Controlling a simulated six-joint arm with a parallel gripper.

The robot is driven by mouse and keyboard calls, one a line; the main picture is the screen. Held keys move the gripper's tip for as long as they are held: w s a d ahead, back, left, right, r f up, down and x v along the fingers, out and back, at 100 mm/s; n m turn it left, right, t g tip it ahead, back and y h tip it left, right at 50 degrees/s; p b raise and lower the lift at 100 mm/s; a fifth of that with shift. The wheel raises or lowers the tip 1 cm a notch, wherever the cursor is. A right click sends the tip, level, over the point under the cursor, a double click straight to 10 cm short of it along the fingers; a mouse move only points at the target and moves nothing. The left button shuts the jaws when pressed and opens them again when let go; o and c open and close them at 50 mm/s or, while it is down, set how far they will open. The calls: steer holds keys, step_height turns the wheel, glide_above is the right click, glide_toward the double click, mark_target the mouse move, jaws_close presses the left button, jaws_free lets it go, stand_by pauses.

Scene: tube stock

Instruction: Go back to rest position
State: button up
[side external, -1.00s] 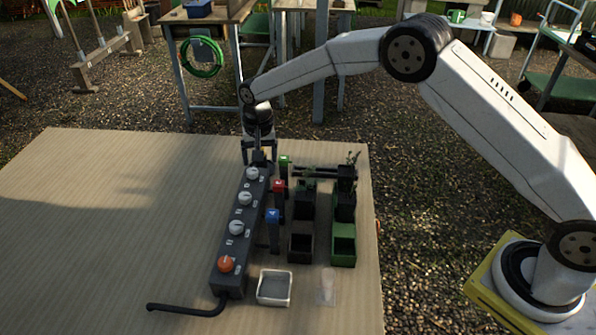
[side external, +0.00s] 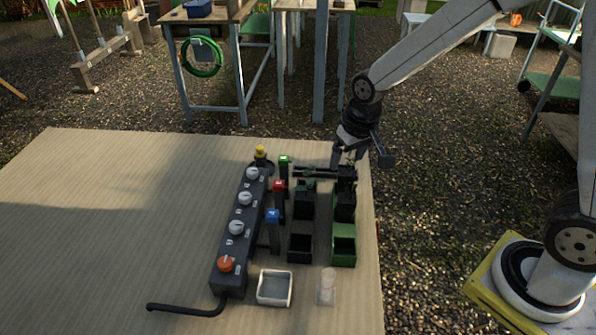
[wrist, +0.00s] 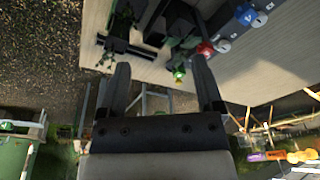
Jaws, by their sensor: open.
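My gripper (side external: 347,158) is at the far right corner of the table, above and behind the dark and green bins. Its fingers are apart with nothing between them in the wrist view (wrist: 160,90). A dark control box (side external: 240,230) with white knobs and an orange knob lies along the middle of the table. A yellow knob or cap (side external: 260,152) stands at its far end. Posts with a green top (side external: 285,160), a red top (side external: 278,187) and a blue top (side external: 272,216) stand beside the box.
A green bin (side external: 343,246) and a dark bin (side external: 300,248) stand right of the posts. A white tray (side external: 274,288) and a small clear cup (side external: 327,283) are near the front. The left of the table (side external: 110,230) is bare. Workbenches stand beyond.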

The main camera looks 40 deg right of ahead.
steer(key=s+d+n, duration=0.1)
steer(key=s+d, duration=0.1)
steer(key=s, duration=0.9)
steer(key=shift+d+f+n+t, duration=0.2)
steer(key=shift+f+n+t, duration=0.05)
steer(key=shift+n+t, duration=0.05)
